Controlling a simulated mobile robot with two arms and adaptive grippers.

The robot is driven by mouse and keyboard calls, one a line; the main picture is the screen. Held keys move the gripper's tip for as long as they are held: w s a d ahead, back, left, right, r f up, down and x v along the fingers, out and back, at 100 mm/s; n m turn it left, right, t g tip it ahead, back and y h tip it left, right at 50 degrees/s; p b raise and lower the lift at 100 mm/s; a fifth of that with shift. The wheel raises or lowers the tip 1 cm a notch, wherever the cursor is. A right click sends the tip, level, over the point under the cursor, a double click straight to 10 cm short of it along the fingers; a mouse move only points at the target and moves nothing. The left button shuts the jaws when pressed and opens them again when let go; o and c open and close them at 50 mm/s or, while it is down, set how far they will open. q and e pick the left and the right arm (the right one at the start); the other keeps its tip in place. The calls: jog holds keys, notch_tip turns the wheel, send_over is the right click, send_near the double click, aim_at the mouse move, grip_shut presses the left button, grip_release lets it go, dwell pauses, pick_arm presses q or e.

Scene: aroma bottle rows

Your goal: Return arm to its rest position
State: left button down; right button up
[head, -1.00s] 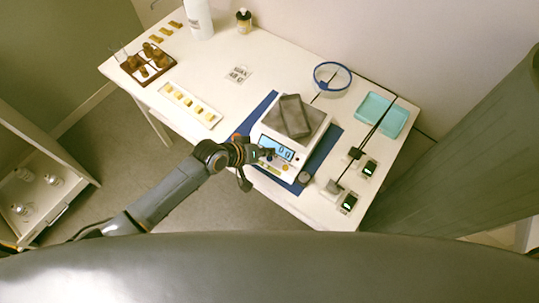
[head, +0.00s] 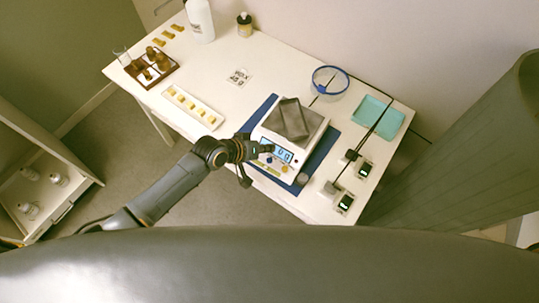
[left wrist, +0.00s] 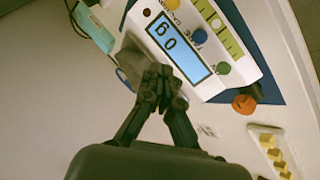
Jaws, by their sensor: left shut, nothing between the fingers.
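My left arm reaches in from the lower left in the head view. Its gripper (head: 265,150) is at the front of the white scale (head: 272,169), close to the lit blue display (head: 277,151). In the left wrist view the fingers (left wrist: 163,76) are shut and empty, in front of the scale's panel with its display (left wrist: 178,48) and coloured buttons. I cannot tell whether the fingertips touch the scale. A grey tray-like item (head: 291,118) lies on the scale's pan. My right gripper is not in view.
The scale stands on a blue mat (head: 318,157) on the white table (head: 230,103). A white tray of yellow pieces (head: 211,118) is to its left. A blue-rimmed bowl (head: 330,81), turquoise tray (head: 376,112) and two small devices (head: 345,202) are to its right. An orange item (left wrist: 243,104) is near the mat.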

pick_arm(q)
jog(key=s+a+r+g+y, duration=0.1)
jog(key=s+a+r+y, duration=0.3)
jog(key=s+a, duration=0.6)
jog(key=s+a+r+g+y, duration=0.1)
jog(key=s+a+r+y, duration=0.3)
jog(key=s+a, duration=0.65)
notch_tip(320, 180, down, 31)
jog(key=s+g+b, duration=0.1)
jog(key=s+b, duration=0.1)
jog(key=b, duration=0.3)
jog(key=s+a+f+g+b, duration=0.1)
jog(key=s+a+f+b, duration=0.1)
jog(key=s+f, duration=1.4)
notch_tip(320, 180, down, 3)
jog(key=shift+s+r+m+h+b, duration=0.1)
jog(key=shift+s+m+h+b, duration=0.15)
jog(key=shift+b, duration=0.5)
